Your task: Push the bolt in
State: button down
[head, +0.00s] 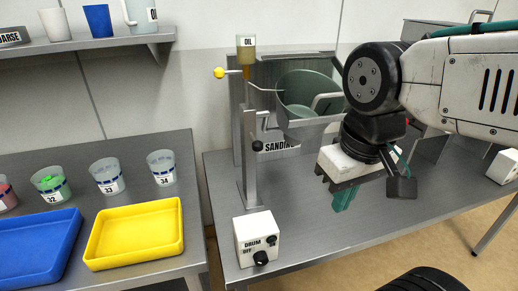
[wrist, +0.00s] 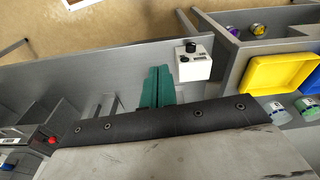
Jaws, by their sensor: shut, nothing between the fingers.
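My gripper (head: 343,198) has green fingers, which are shut and empty. It hangs over the grey bench, right of the metal post (head: 249,165). In the wrist view the shut fingers (wrist: 158,86) point toward the white control box (wrist: 194,65). A small black knob (head: 257,146) sticks out from the post, left of my gripper and apart from it; it may be the bolt's end. I cannot tell how far in the bolt is. A yellow ball (head: 219,73) tops a thin rod near the post's upper end. The green drum (head: 305,94) sits behind my gripper, partly hidden by my arm.
The DRUM control box (head: 258,239) stands at the bench's front left. An OIL cup (head: 246,50) sits atop the post. A yellow tray (head: 135,233), a blue tray (head: 38,247) and several numbered cups stand on the left table. The bench between post and gripper is clear.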

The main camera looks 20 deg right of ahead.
aim_at(259, 148)
jog(key=w+a+r+n, duration=0.1)
jog(key=w+a+n, duration=0.2)
jog(key=w+n, duration=0.7)
jog(key=w+a+r+n+t, duration=0.1)
jog(key=w+n, duration=1)
jog(key=n, duration=1.1)
jog(key=shift+w+a+r+n+h, duration=0.15)
jog(key=shift+a+r+n+h, duration=0.2)
jog(key=shift+a+r, duration=0.5)
jog(key=shift+f, duration=0.15)
jog(key=shift+w+d+f, duration=0.3)
jog(key=shift+w+f, duration=0.7)
jog(key=shift+f, duration=0.5)
jog(key=shift+w+d+f, duration=0.3)
jog(key=shift+w+f, duration=0.75)
jog(key=shift+f, duration=0.4)
jog(key=shift+w+d+f, duration=0.3)
jog(key=shift+w+f, duration=0.7)
jog(key=shift+f, duration=0.5)
